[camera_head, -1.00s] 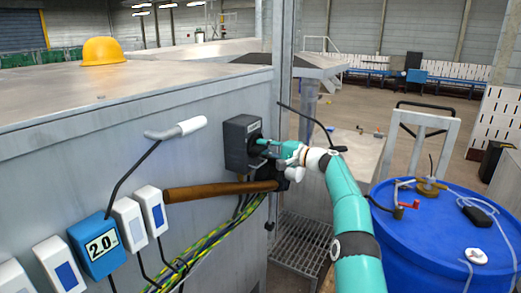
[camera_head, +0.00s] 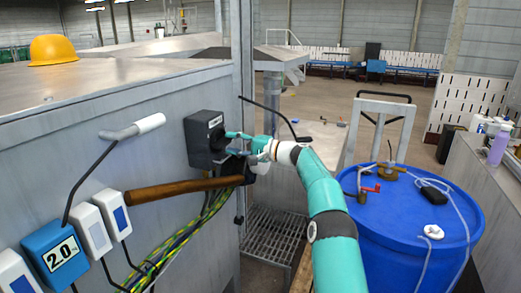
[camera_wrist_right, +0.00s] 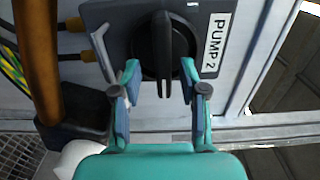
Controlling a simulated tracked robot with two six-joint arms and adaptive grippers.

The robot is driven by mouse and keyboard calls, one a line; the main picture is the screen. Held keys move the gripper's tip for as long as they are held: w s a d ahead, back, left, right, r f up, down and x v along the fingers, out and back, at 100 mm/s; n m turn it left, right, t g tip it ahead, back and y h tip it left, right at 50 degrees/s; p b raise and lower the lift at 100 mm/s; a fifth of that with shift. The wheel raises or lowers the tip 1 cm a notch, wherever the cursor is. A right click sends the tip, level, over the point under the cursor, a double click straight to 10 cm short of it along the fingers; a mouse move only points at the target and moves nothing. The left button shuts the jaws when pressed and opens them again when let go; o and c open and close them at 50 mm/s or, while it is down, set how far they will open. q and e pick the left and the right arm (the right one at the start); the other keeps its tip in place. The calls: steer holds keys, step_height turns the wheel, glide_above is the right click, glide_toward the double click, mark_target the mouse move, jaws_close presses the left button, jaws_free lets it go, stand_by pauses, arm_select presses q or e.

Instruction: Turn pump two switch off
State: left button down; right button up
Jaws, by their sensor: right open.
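The pump two switch is a dark grey box (camera_head: 200,140) on the side wall of the metal cabinet in the head view. In the right wrist view its black rotary knob (camera_wrist_right: 163,45) shows beside a white "PUMP 2" label (camera_wrist_right: 216,45). The knob's grip bar points along the picture's vertical. My right gripper (camera_head: 236,142) is in front of the switch. In the right wrist view my right gripper (camera_wrist_right: 160,90) is open, with one finger on each side of the knob bar and visible gaps between. My left gripper is not in view.
A brown wooden handle (camera_head: 180,189) sticks out just below the switch, with cables beneath. A lever with a white grip (camera_head: 150,123) is to the left. A blue drum (camera_head: 400,240) stands at right. A yellow helmet (camera_head: 52,48) lies on the cabinet top.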

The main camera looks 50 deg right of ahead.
steer(key=v, duration=1)
steer(key=shift+s, duration=0.3)
